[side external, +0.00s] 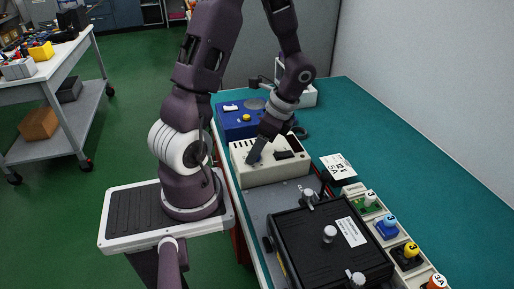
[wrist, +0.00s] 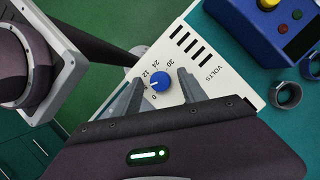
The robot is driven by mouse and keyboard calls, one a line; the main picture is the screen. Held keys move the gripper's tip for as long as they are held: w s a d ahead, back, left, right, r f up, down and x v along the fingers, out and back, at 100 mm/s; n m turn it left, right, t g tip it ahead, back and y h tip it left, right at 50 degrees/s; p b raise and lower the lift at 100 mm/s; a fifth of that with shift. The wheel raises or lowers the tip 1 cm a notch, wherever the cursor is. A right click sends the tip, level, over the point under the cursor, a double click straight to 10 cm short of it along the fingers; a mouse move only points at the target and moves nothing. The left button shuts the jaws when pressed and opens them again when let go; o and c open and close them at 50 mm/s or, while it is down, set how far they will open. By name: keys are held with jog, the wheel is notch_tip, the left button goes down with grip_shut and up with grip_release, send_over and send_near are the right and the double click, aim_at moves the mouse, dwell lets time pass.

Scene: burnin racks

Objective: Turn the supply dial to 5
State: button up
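The supply is a cream box (side external: 270,172) on the bench in the side view. Its white panel, marked VOLTS, also shows in the wrist view (wrist: 200,58). The supply dial (wrist: 160,82) is a round blue knob with a short white mark that appears to point left, toward the low numbers of the printed scale. My gripper (wrist: 160,78) is open over the panel, one finger on each side of the dial, with a gap visible on both sides. I cannot tell how far the fingertips are above the panel. In the side view my gripper (side external: 256,150) hides the dial.
A blue box (side external: 238,122) with a yellow button stands behind the supply. Dark rings (wrist: 285,95) lie near it. A black case (side external: 325,250) with silver knobs is in front, beside a row of numbered coloured blocks (side external: 387,229).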

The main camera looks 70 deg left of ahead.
jog(key=v, duration=0.6)
jog(key=shift+w+d+r, duration=0.1)
jog(key=shift+w+r, duration=0.1)
jog(key=shift+r, duration=0.3)
jog(key=s+d+r+n+t+h, duration=0.1)
jog(key=s+d+r+n+t, duration=0.1)
jog(key=d+r, duration=0.4)
jog(key=s+d+r+n+t+h, duration=0.1)
jog(key=s+d+r+n+t, duration=0.2)
jog(key=d+r+t, duration=0.3)
jog(key=d+n+t, duration=0.1)
jog(key=d, duration=0.3)
jog(key=shift+s+d+r+n+t, duration=0.2)
jog(key=shift+s+d+n+t, duration=0.1)
jog(key=shift+n, duration=0.1)
jog(key=shift+a, duration=0.1)
jog(key=shift+c, duration=0.2)
dwell(1.3)
